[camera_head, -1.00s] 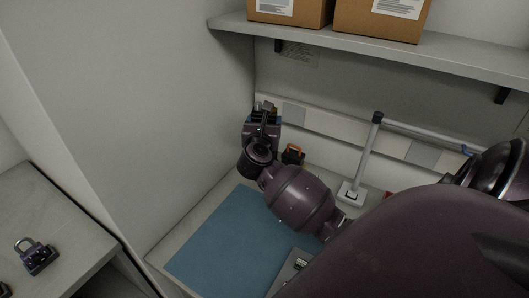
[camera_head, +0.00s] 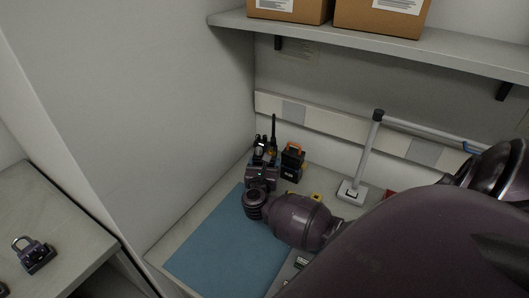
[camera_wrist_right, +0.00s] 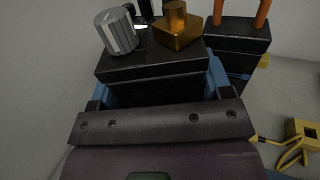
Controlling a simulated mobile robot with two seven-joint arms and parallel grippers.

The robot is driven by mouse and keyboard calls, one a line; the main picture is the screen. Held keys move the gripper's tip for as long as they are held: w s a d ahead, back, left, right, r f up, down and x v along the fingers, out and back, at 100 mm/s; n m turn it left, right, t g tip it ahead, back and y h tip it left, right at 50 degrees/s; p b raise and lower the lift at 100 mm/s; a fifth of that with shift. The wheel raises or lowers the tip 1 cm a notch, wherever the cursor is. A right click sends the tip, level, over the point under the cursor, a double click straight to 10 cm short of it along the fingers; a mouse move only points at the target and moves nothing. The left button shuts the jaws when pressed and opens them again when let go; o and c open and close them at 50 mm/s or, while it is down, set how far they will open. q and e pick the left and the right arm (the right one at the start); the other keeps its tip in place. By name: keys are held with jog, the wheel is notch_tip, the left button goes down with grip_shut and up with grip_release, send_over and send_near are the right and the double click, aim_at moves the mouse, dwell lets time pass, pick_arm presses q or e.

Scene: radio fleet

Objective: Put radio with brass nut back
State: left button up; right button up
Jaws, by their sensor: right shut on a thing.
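The radio with the brass nut (camera_wrist_right: 177,28) is a black box with a ribbed silver knob (camera_wrist_right: 117,32) beside the nut on its top. My right gripper (camera_head: 262,168) is shut on this radio, with blue pads at both sides of its body (camera_wrist_right: 152,64) in the wrist view. In the head view the gripper is near the back left corner of the bench, by the blue mat's far edge. The radio's lower part is hidden, so I cannot tell whether it touches the bench. My left gripper is not in view.
A black device with an orange handle (camera_head: 292,160) stands just right of the held radio. A yellow item (camera_wrist_right: 303,133) lies to the right. The blue mat (camera_head: 225,245) is largely clear. A grey stand (camera_head: 353,190), shelf (camera_head: 460,58) and left wall bound the space.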

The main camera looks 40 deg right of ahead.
jog(key=shift+f, duration=1.5)
jog(key=shift+f, duration=0.1)
jog(key=shift+f+b, duration=0.45)
jog(key=shift+b, duration=0.2)
jog(key=o, duration=1.1)
jog(key=shift+r+p, duration=0.75)
jog(key=shift+p, duration=0.05)
jog(key=v, duration=0.7)
jog(key=shift+s+a+f+p, duration=0.15)
jog(key=shift+a+f+p, duration=0.1)
jog(key=shift+p, duration=0.15)
